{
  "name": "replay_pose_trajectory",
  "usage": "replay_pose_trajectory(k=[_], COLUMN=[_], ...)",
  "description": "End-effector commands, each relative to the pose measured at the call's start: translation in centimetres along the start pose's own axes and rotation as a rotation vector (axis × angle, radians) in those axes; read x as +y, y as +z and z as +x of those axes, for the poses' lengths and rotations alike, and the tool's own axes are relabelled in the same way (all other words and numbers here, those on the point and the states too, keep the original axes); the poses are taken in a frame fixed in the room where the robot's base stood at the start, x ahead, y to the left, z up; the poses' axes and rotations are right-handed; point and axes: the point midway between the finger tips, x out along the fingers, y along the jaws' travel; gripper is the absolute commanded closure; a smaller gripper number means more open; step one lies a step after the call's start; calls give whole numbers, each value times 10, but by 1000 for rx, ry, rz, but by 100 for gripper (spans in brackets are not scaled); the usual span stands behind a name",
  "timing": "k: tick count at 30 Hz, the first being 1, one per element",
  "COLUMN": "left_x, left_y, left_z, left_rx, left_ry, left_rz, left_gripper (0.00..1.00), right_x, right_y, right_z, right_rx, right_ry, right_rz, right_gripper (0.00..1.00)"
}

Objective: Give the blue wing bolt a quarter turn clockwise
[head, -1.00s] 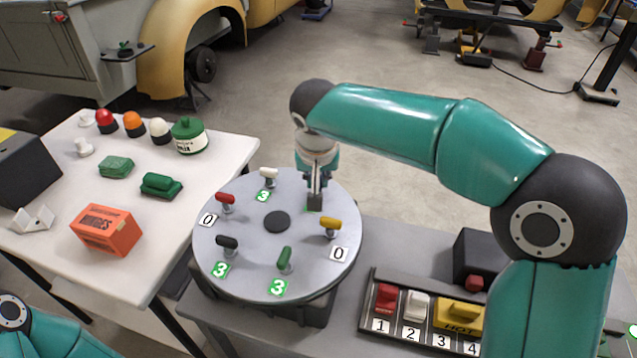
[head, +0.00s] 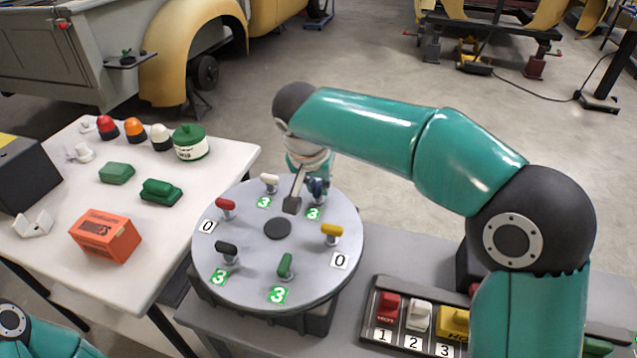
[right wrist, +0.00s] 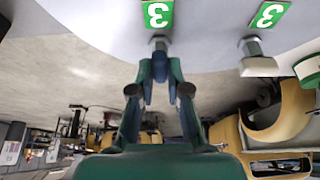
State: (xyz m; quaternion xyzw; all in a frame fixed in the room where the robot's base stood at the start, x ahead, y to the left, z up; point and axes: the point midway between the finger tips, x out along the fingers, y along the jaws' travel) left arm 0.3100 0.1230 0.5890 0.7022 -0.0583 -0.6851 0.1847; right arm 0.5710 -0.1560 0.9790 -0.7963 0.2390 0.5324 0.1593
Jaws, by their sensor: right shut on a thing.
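The blue wing bolt (head: 318,186) stands on the far right part of the round grey plate (head: 277,296), with a green-framed "3" label (head: 313,214) beside it. My right gripper (right wrist: 160,70) is shut on the blue wing bolt (right wrist: 160,66), one finger on each side, in the right wrist view. In the head view my wrist partly hides the bolt. Only a piece of my left arm shows at the lower left; its gripper is out of view.
White (head: 269,181), red (head: 225,205), black (head: 227,248), green (head: 285,264) and yellow (head: 331,231) wing bolts stand around the plate. A switch panel (head: 372,325) is at the lower right. A white table (head: 160,250) with several items is at the left.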

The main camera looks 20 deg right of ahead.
Motion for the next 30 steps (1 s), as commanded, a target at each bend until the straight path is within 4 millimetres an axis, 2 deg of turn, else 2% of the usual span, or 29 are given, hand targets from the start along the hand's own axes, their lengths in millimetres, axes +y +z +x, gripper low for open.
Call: replay_pose_trajectory(k=[1,5,17,23,30], left_x=[0,0,0,0,0], left_y=[0,0,0,0,0], left_z=[0,0,-1,0,0], left_rx=[0,0,0,0,0], left_ry=[0,0,0,0,0], left_rz=[0,0,0,0,0], left_gripper=[60,60,60,60,60], right_x=[0,0,-1,-1,-1], right_y=[1,1,0,0,0], right_z=[0,0,-6,-33,-82], right_rx=[-3,-2,0,1,2], right_ry=[1,0,-2,-5,-5], right_rz=[0,-1,-1,-1,0], right_gripper=[80,59,59,59,59])
